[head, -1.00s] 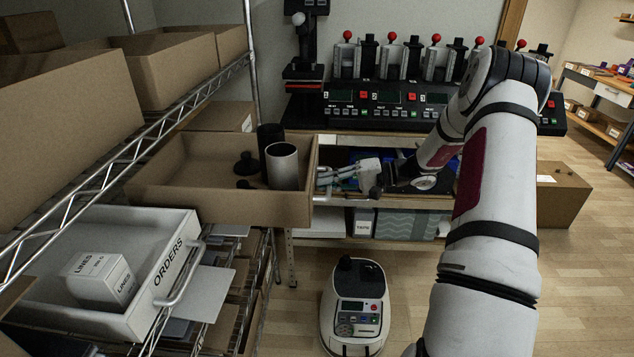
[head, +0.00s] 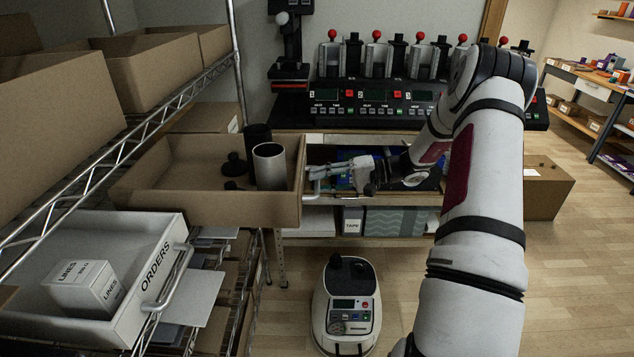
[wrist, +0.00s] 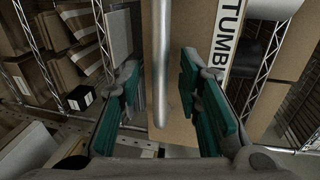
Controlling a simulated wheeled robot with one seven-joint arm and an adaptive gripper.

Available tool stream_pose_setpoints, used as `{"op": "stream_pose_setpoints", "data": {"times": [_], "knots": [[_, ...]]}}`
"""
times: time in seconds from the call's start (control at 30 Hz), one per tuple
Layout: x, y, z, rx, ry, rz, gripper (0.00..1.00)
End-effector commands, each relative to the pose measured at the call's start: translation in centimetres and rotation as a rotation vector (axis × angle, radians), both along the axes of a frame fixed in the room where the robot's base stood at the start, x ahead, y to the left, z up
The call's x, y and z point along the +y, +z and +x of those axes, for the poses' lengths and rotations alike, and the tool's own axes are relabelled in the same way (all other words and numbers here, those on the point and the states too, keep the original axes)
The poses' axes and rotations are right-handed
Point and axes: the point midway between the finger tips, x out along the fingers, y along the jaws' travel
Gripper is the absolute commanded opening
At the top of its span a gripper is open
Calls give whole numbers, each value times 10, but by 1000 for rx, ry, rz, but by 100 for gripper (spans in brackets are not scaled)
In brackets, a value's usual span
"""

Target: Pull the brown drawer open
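The brown drawer (head: 215,208) stands far out from the left shelf in the head view, with a black tumbler (head: 258,138) and a white tumbler (head: 270,165) standing in it. My gripper (head: 318,172) is at its front, on the right side. In the wrist view the drawer front (wrist: 200,50) carries a label partly reading "TUMB". Its metal handle (wrist: 160,108) runs upright between my gripper's teal finger pads (wrist: 160,68). The pads are apart, with gaps on both sides of the handle. The handle is mostly hidden in the head view.
Below, a white ORDERS drawer (head: 160,275) also stands out, holding a white box (head: 85,285). A bench with a mug press machine (head: 375,105) is behind my arm. A white floor device (head: 347,310) stands below the brown drawer. Open floor lies to the right.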

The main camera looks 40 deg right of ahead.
Motion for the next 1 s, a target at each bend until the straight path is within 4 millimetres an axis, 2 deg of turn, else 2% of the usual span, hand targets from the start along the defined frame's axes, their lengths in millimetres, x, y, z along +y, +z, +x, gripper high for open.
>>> {"op": "stream_pose_setpoints", "data": {"times": [0.3,0.5,0.7,1.0], "knots": [[-52,13,-38,0,-4,-3,32],[-75,19,-55,0,-2,-2,32],[-83,21,-62,1,0,-1,32],[-83,21,-62,1,0,-1,32]]}}
